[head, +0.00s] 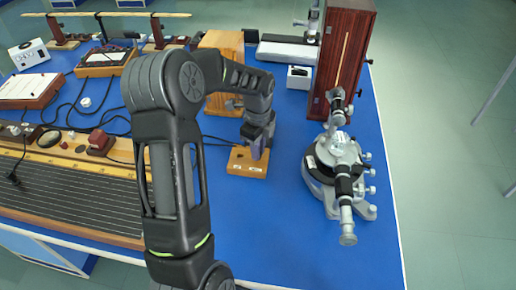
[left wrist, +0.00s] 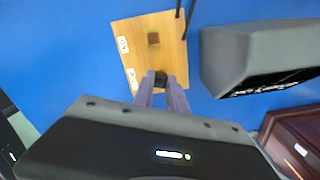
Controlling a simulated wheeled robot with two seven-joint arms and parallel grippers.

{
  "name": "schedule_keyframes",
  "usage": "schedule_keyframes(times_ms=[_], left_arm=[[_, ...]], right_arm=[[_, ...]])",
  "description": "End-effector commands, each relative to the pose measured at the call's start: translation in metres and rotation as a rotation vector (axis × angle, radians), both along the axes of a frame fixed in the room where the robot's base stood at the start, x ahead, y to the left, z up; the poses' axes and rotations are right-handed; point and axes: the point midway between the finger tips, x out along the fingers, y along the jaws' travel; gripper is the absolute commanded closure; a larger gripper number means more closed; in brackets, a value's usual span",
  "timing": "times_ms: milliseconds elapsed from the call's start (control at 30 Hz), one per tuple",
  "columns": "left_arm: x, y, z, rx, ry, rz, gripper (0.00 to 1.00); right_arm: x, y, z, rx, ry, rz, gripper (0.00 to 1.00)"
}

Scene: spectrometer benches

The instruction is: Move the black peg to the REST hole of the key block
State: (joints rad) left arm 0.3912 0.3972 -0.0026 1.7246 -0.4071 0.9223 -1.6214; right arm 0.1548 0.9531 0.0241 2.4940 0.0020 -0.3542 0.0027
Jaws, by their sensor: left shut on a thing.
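The key block (head: 236,168) is a small pale wooden block on the blue bench top. It also shows in the left wrist view (left wrist: 172,52), with two white labels along its left edge, too blurred to read. My left gripper (head: 257,150) points down at the block. In the left wrist view its fingers are shut on the black peg (left wrist: 161,79), at the block's lower part. I cannot tell whether the peg's lower end is in a hole. My right gripper is out of view.
A wooden box (head: 222,50) stands behind the block. A spectrometer (head: 340,170) stands to the right, before a tall dark-wood cabinet (head: 345,50). A long slatted instrument (head: 70,185) and cables lie to the left. The blue bench (head: 270,225) in front of the block is clear.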

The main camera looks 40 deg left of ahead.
Motion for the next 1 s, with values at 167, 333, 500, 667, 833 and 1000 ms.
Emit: schedule_keyframes(times_ms=[167, 333, 500, 667, 833, 1000], left_arm=[[0.0000, 0.0001, -0.0025, 0.000, 0.000, 0.000, 1.00], [0.0000, 0.0001, -0.0023, 0.000, 0.000, 0.000, 1.00], [0.0000, 0.0000, -0.0023, 0.000, 0.000, 0.000, 0.75], [0.0000, 0.0000, -0.0023, 0.000, 0.000, 0.000, 0.62], [0.0000, 0.0001, -0.0022, 0.000, 0.000, 0.000, 0.57], [0.0000, 0.0000, -0.0002, 0.000, 0.000, 0.000, 0.57]], right_arm=[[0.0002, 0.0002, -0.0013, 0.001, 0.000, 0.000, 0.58], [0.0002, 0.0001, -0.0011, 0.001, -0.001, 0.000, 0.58], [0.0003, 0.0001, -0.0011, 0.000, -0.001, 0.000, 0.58], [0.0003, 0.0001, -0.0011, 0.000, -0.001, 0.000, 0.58], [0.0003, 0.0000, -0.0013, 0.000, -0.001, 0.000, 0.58], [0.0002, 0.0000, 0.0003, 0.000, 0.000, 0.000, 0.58]])
